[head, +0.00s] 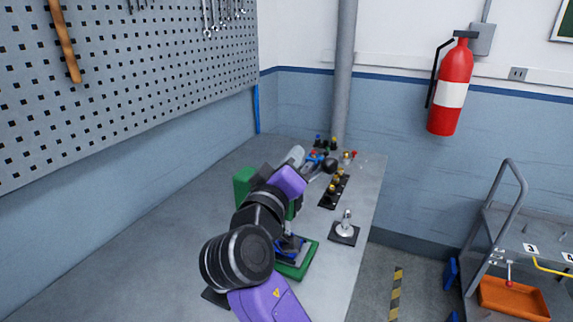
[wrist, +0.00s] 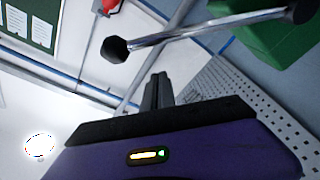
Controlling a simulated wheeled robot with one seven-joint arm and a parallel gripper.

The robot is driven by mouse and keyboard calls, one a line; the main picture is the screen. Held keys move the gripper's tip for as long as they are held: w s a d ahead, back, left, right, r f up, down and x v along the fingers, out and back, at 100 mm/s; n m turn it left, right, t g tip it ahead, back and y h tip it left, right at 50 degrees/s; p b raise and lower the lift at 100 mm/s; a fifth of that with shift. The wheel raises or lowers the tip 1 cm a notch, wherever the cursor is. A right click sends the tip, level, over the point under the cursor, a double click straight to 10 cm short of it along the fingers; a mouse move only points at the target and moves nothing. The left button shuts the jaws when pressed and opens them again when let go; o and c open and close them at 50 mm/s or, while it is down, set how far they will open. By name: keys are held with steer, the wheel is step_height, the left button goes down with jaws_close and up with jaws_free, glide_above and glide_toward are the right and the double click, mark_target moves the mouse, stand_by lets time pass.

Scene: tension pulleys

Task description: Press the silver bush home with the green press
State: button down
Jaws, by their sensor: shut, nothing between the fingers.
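The green press shows in the head view as an upright body (head: 243,182) and a base (head: 300,268), with my arm covering much of it. Blue and dark parts (head: 290,247) sit on its base, and I cannot make out the silver bush there. In the wrist view, part of the green press body (wrist: 268,28) is at the upper right. A chrome lever bar (wrist: 205,32) with black end knobs crosses in front of it. My gripper (wrist: 158,78) is shut and empty, apart from the bar in the picture; whether they touch is unclear.
A silver piece (head: 346,226) stands on a dark square plate right of the press. Behind it is a dark rack (head: 333,192) with brass-coloured parts. Small coloured items crowd the bench's far end. A pegboard (head: 130,80) hangs left. The bench's left surface is clear.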

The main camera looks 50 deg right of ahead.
steer(key=shift+s+d+f+p, duration=0.1)
steer(key=shift+s+f+p, duration=0.25)
steer(key=shift+s+f, duration=1.1)
